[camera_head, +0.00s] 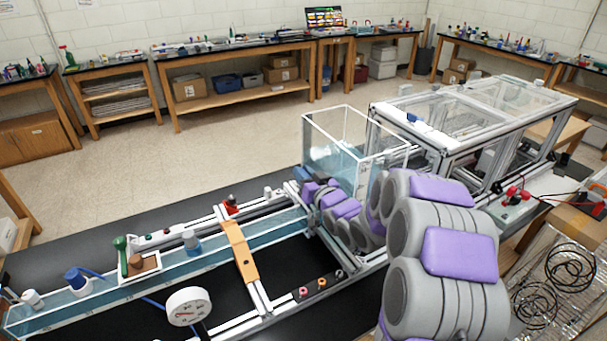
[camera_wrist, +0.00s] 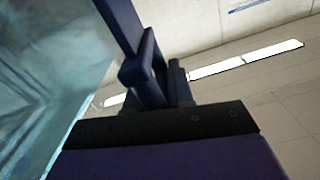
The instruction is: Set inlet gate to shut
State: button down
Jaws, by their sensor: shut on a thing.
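My gripper (camera_head: 308,190) is at the right end of the long water channel (camera_head: 215,245), beside the clear tank (camera_head: 335,145). In the wrist view my gripper (camera_wrist: 152,78) is shut on a dark part, which I take to be the inlet gate; its outline blends with my dark fingers. Its position, open or shut, cannot be told. In the head view my arm and gripper hide most of the gate area. Pale blue water or clear wall fills the left of the wrist view.
A round white gauge (camera_head: 188,306), an orange-brown wooden crosspiece (camera_head: 240,250) and a white tray (camera_head: 139,268) with a green-handled item stand along the channel. A clear-topped extrusion frame (camera_head: 475,110) is at the right. Open floor (camera_head: 200,150) lies behind the bench.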

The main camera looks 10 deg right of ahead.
dwell(0.4)
jog(key=shift+a+f, duration=0.1)
jog(key=shift+f, duration=2.75)
jog(key=c, duration=1.1)
grip_release()
jog(key=shift+a+r, duration=0.1)
